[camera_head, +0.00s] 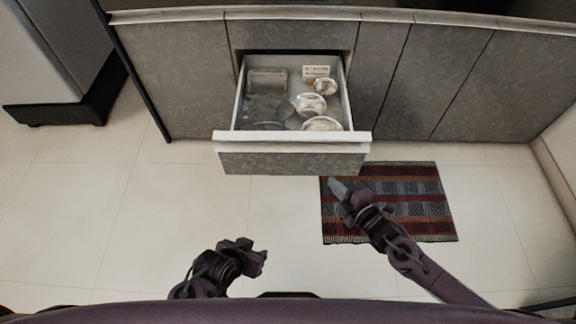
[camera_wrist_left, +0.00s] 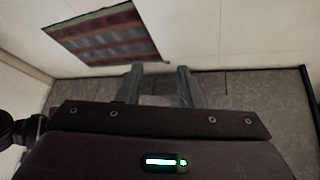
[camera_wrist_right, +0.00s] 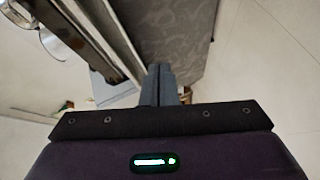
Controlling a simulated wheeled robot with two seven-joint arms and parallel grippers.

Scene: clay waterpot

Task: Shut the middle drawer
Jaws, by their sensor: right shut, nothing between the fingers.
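The middle drawer (camera_head: 292,161) is pulled well out of the grey cabinet, its white rim and grey front facing me. My right gripper (camera_head: 338,186) is shut and empty, just in front of the drawer front near its right end. In the right wrist view, the shut fingers (camera_wrist_right: 160,82) overlap the grey drawer front (camera_wrist_right: 172,35); I cannot tell whether they touch it. My left gripper (camera_head: 262,258) is low and to the left, well away from the drawer. In the left wrist view its fingers (camera_wrist_left: 160,85) are apart with nothing between them.
Clear containers (camera_head: 267,82), round glass jars (camera_head: 311,103) and a small box (camera_head: 317,72) sit in the drawer. A striped rug (camera_head: 420,195) lies on the floor below my right gripper. The tiled floor (camera_head: 110,215) at left is clear.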

